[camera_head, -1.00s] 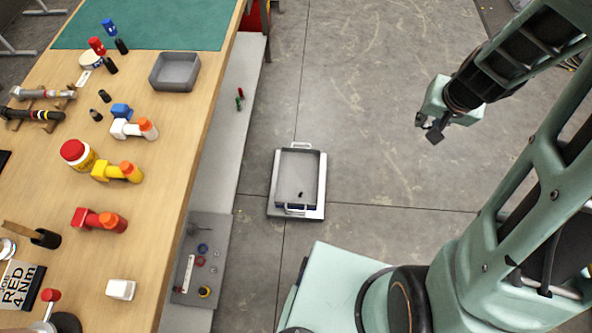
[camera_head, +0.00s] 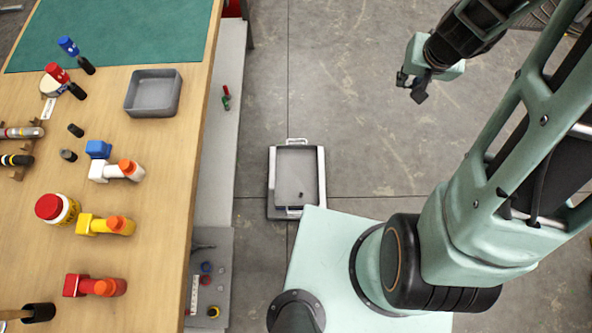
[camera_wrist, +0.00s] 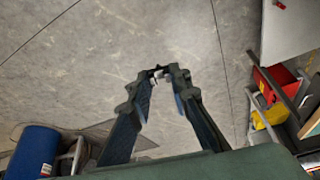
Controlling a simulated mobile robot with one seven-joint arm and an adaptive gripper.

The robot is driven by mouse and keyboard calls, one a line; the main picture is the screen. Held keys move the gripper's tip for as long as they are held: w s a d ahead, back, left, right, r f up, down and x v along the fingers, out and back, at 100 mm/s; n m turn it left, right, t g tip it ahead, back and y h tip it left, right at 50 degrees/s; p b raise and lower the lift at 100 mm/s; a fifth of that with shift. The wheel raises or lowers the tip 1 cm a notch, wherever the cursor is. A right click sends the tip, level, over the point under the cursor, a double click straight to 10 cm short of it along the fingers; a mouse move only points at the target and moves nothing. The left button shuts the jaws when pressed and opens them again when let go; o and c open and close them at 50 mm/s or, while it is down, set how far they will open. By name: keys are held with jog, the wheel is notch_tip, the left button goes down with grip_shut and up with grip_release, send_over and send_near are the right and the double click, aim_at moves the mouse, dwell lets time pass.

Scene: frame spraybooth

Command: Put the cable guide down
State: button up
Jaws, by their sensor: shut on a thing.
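My gripper (camera_head: 413,90) hangs over bare floor at the upper right of the head view, well away from the bench and the floor tray. In the wrist view its two fingers (camera_wrist: 160,76) come together at their tips on a small, partly hidden thing, apparently the cable guide (camera_wrist: 157,86). It is too small and covered to make out its shape. In the head view it cannot be told apart from the dark fingertips.
A wooden bench (camera_head: 150,190) at left carries a grey open bin (camera_head: 153,93), a green mat (camera_head: 120,35) and several coloured fittings. A grey handled tray (camera_head: 320,180) with a small dark piece (camera_head: 302,194) stands on the floor. Floor between tray and gripper is clear.

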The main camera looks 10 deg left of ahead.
notch_tip(320, 180, down, 37)
jog(key=s+a+n+g+y+b, duration=0.1)
jog(key=s+n+g+y+b, duration=0.2)
jog(key=n+b, duration=1.05)
jog(key=s+a+f+n+g+b, duration=0.15)
jog(key=s+a+f+b, duration=0.35)
jog(key=f, duration=0.6)
jog(key=s+a+f+n+y+b, duration=0.1)
jog(key=s+a+f+n+b, duration=0.2)
jog(key=f+b, duration=0.55)
jog(key=s+a+f+n+g+b, duration=0.15)
jog(key=a+f+b, duration=0.3)
jog(key=f, duration=0.85)
jog(key=b, duration=0.6)
send_over(305, 183)
jog(key=d, duration=0.2)
jog(key=shift+n, duration=0.45)
jog(key=f, duration=0.9)
jog(key=shift+a+f, duration=0.15)
jog(key=shift+a, duration=0.05)
jog(key=shift+w+a+f, duration=0.1)
jog(key=shift+w+f, duration=0.15)
jog(key=shift+f, duration=0.05)
jog(key=shift+f+b, duration=0.45)
jog(key=shift+f, duration=0.95)
jog(key=shift+f, duration=0.15)
